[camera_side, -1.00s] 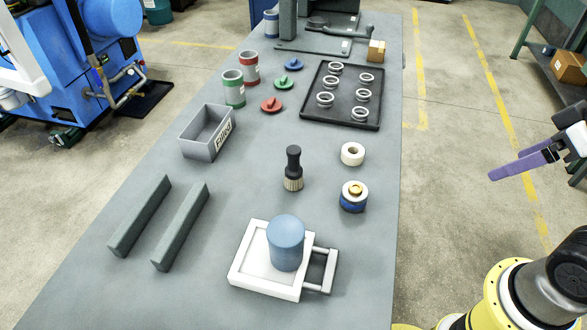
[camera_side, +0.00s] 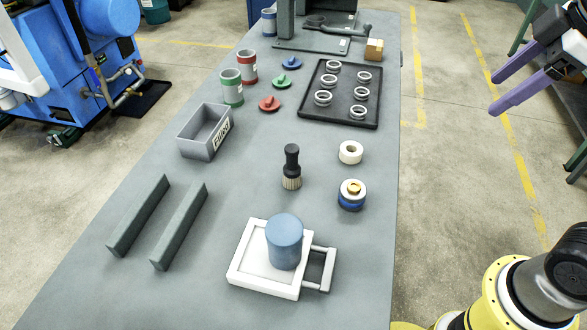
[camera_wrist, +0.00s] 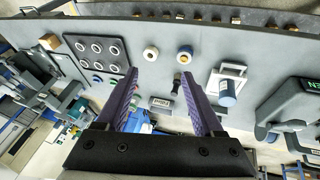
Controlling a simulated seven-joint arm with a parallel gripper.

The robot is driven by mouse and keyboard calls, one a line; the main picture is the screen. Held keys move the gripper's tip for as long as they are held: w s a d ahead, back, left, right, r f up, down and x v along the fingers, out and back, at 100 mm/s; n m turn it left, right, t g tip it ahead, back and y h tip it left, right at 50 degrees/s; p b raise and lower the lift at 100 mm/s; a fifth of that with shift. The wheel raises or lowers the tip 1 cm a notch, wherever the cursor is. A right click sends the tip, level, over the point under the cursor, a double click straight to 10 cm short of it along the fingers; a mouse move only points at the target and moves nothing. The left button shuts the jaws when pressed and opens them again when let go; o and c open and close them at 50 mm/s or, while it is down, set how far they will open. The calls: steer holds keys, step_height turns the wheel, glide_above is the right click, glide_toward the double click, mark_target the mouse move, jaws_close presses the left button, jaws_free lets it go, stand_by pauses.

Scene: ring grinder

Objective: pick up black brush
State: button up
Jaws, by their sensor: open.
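The black brush (camera_side: 292,160) stands upright on the grey workbench, black handle up and pale bristles down. It also shows in the wrist view (camera_wrist: 176,86), small and between my fingers. My gripper (camera_side: 493,94) is at the upper right of the side view, over the floor beyond the bench's right edge, well apart from the brush. Its two purple fingers are spread and empty. In the wrist view my gripper (camera_wrist: 162,80) is open, with a finger on each side of the brush, which lies farther off.
Near the brush are a white tape roll (camera_side: 350,152) and a blue-banded roll (camera_side: 352,194). A white fixture (camera_side: 240,280) bears a blue cylinder (camera_side: 284,242). A grey bin (camera_side: 187,149), two grey bars (camera_side: 180,228) and a black tray of rings (camera_side: 312,112) stand around.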

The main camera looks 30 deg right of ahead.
steer(key=w+a+r+n, duration=0.3)
steer(key=w, duration=0.4)
steer(key=n+g, duration=0.5)
steer(key=n, duration=0.3)
glide_above(292, 148)
step_height(292, 148, down, 15)
step_height(292, 148, down, 7)
steer(key=shift+s, duration=0.15)
steer(key=shift+f, duration=3.2)
steer(key=shift+c, duration=0.2)
